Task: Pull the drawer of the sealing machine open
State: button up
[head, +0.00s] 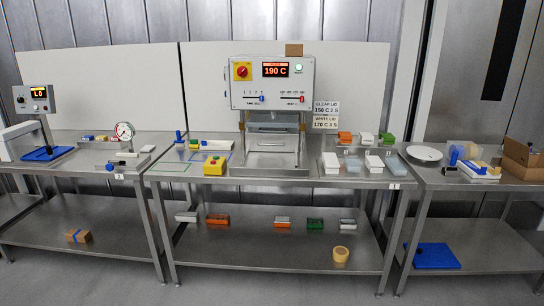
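The sealing machine (247,97) stands at the back of the middle steel table. Its display reads 190 C, with a red knob on a yellow plate to the left and two sliders below. The metal drawer (270,160) lies low under the machine's head, between its side posts, with a thin bar-like handle in front of it. How far the drawer is out is hard to tell at this size. My gripper and arm are not in view.
A yellow box with a red button (214,165) stands close left of the drawer. White trays (330,163) and coloured packs crowd the table to its right. The floor in front looks clear.

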aim_at(273, 138)
jog(key=u, duration=0.4)
jog(key=i, duration=0.8)
jog(key=u, duration=0.55)
jog(key=i, duration=0.7)
jog(key=u, duration=0.25)
